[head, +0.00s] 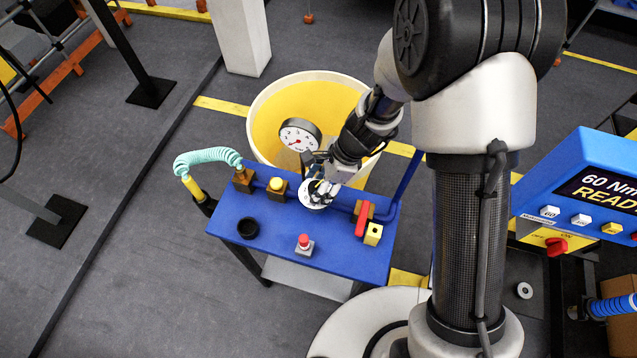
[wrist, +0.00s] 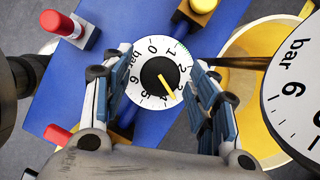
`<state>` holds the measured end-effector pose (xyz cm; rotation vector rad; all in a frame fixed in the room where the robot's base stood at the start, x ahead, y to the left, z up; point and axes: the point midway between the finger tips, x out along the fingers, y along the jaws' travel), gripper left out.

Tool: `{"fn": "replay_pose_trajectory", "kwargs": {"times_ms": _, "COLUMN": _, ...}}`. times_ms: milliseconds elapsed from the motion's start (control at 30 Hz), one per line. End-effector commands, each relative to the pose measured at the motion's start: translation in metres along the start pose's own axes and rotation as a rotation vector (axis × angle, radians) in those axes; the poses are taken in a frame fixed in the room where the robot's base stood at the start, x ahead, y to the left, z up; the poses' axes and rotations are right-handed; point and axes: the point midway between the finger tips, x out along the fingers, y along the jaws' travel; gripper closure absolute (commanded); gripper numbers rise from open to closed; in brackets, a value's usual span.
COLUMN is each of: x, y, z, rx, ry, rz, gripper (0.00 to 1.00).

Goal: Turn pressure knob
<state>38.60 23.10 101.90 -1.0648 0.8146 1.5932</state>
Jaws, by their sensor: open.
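The pressure knob (wrist: 154,70) is a black knob on a round white dial marked "bar" with numbers from 0 to 6. Its yellow pointer lies between 3 and 4 in the wrist view. In the head view the dial (head: 314,203) sits on the blue bench, partly hidden by my gripper (head: 322,180). In the wrist view my gripper (wrist: 162,58) is open, with one finger on each side of the dial. I cannot tell whether the fingers touch it. The white pressure gauge (head: 300,135) stands behind the knob, its red needle pointing to the lower left.
The blue bench (head: 345,255) carries a red button (head: 304,241), a yellow button (head: 277,184), a black ring (head: 248,228) and a red lever (head: 362,219). A yellow bin (head: 266,108) stands behind. A blue control panel (head: 562,178) is at the right.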

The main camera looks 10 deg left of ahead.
Motion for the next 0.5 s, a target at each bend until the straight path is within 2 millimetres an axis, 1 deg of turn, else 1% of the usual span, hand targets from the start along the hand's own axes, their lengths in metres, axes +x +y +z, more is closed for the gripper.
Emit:
{"fn": "replay_pose_trajectory", "kwargs": {"times_ms": 133, "x": -0.005, "y": -0.001, "z": 0.0, "rx": 0.0, "ry": -0.001, "rz": -0.002, "gripper": 0.46}}
{"fn": "replay_pose_trajectory", "kwargs": {"times_ms": 233, "x": -0.019, "y": -0.001, "z": 0.0, "rx": 0.0, "ry": -0.001, "rz": -0.005, "gripper": 0.46}}
{"fn": "replay_pose_trajectory", "kwargs": {"times_ms": 500, "x": -0.076, "y": -0.001, "z": 0.0, "rx": 0.0, "ry": 0.0, "rz": -0.006, "gripper": 0.46}}
